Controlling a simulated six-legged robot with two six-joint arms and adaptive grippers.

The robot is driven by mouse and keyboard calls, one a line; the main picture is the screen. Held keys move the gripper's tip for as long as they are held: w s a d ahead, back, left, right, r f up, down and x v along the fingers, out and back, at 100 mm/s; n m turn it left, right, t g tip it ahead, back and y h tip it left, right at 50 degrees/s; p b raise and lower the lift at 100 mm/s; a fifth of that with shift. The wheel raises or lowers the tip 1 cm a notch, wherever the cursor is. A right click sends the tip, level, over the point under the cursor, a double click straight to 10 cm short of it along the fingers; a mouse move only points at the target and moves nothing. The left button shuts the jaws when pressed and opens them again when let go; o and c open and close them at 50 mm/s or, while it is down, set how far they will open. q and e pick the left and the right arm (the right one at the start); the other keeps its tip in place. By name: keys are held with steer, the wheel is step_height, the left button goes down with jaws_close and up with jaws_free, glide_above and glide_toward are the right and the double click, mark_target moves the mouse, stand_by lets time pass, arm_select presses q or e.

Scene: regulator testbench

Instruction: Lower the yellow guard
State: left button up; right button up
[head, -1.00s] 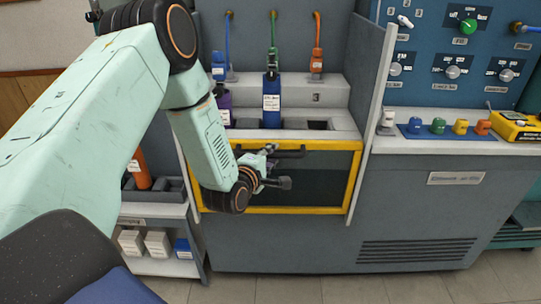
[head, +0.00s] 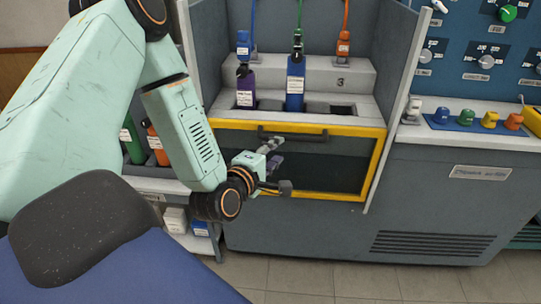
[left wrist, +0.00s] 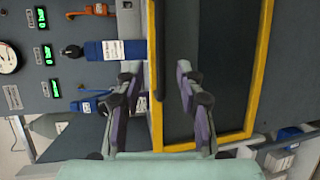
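The yellow guard (head: 377,160) is a yellow-framed dark panel standing upright across the bench front, below the slots holding the bottles. Its dark bar handle (head: 293,136) runs along the top edge. My left gripper (head: 275,168) is in front of the panel, just below the handle's left part, with its fingers spread and nothing between them in contact. In the left wrist view, the picture is turned sideways; the open gripper (left wrist: 160,82) faces the guard, whose frame (left wrist: 254,70) shows at right. The handle (left wrist: 159,75) lies between the fingers' lines. My right gripper is not in view.
A blue bottle (head: 295,85) and a purple bottle (head: 246,90) stand in the slots above the guard. A side wall (head: 392,110) borders the guard at right. Coloured caps (head: 466,118) sit on the ledge farther right. The floor in front is clear.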

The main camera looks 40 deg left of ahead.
arm_select(q)
steer(key=shift+v, duration=1.05)
steer(key=s+d+f+m+g+h, duration=0.1)
steer(key=s+d+f+m+g, duration=0.25)
steer(key=f+m, duration=0.25)
steer(key=s+d+f+m+g+h, duration=0.25)
steer(key=s+f+m+g, duration=0.2)
steer(key=f, duration=0.25)
steer(key=s+d+f+m+g, duration=0.2)
steer(key=s+f+m+g, duration=0.1)
steer(key=s, duration=0.7)
steer(key=s+d+f+m+g+y, duration=0.1)
steer(key=s+d+f+m+g, duration=0.2)
steer(key=s+f+m, duration=0.3)
steer(key=s+g, duration=0.1)
steer(key=s, duration=0.3)
steer(key=shift+s+d+f+m+g, duration=0.2)
steer(key=shift+s+m+g, duration=0.1)
steer(key=shift+s+m, duration=0.1)
